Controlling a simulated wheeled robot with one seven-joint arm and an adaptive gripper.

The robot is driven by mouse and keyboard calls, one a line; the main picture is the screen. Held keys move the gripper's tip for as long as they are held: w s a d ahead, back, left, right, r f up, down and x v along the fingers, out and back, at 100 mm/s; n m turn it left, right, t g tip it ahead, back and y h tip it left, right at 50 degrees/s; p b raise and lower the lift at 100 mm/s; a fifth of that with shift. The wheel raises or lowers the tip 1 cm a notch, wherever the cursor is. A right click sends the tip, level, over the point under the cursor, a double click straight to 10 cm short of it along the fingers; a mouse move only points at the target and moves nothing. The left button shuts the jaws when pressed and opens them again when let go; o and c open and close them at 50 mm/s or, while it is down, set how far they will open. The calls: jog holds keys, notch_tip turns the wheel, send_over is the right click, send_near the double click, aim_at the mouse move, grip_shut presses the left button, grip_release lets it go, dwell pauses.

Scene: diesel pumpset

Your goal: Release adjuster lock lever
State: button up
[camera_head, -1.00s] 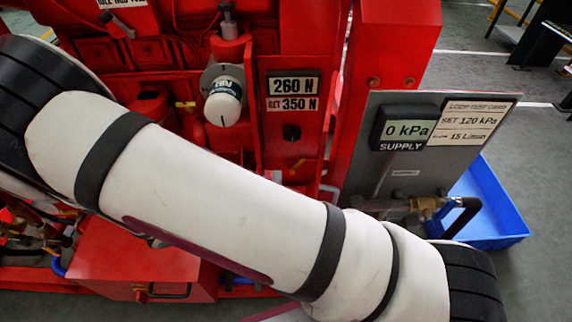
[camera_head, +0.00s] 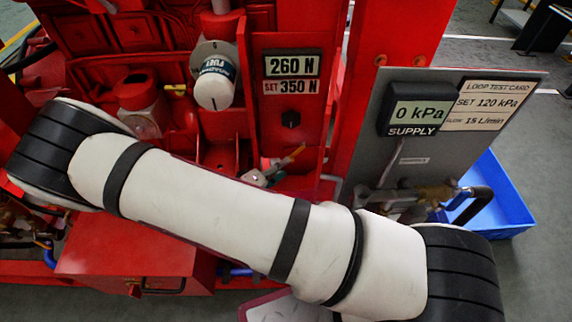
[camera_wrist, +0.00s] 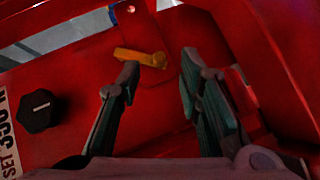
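The yellow-orange lever (camera_wrist: 140,57) lies across the top middle of the wrist view, against a red panel. It also shows in the head view (camera_head: 294,156), below the black knob. My gripper (camera_wrist: 160,65) is open, with its two fingers apart and nothing gripped. The left fingertip is at or just under the lever's middle in the wrist view; contact cannot be told. The right fingertip is right of the lever's end. In the head view, my gripper (camera_head: 262,177) shows small beside the lever's lower left end, partly hidden by my arm.
A black knob (camera_wrist: 38,110) sits left of my gripper, below the 260 N display (camera_head: 291,65). Red walls (camera_wrist: 285,60) close in on the right in the wrist view. The fuel filter (camera_head: 214,88), grey supply panel (camera_head: 375,160) and blue tray (camera_head: 500,195) stand nearby.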

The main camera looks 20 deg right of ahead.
aim_at(297, 153)
jog(key=x, duration=0.3)
jog(key=shift+d, duration=0.1)
grip_shut()
